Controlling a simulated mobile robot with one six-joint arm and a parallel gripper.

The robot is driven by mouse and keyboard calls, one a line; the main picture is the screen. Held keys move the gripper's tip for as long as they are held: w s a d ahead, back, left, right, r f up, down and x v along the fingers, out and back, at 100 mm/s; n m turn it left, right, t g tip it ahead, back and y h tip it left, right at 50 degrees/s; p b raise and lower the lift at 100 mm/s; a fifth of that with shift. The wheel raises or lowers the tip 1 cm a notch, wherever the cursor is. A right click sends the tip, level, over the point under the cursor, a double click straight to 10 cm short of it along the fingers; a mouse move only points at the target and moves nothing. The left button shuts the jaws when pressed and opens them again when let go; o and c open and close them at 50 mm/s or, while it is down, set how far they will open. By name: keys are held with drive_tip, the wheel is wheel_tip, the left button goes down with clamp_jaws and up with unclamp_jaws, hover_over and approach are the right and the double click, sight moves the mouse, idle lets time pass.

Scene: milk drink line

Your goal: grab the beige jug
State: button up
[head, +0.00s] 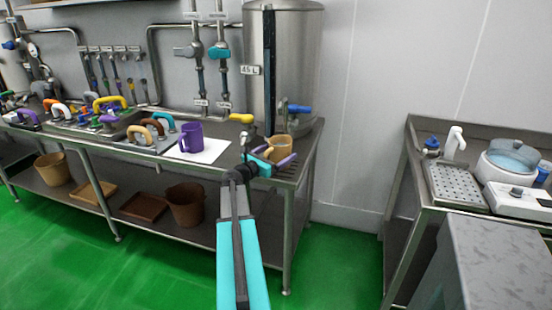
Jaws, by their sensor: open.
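The beige jug (283,146) stands upright near the right end of the steel table (222,164), below the large steel tank. My gripper (279,154) is open at the jug's near side, with one finger toward its left and one toward its right. The arm and fingers hide the jug's lower part. I cannot tell whether the fingers touch it.
A purple jug (190,138) stands on a white sheet (214,152) to the left. The steel tank (297,65) with a blue-handled valve (298,108) rises behind the beige jug. Several coloured handles crowd the table's left. Green floor lies open in front.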

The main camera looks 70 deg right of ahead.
idle(0.3)
drive_tip(key=c, duration=1.9)
drive_tip(key=shift+r, duration=0.1)
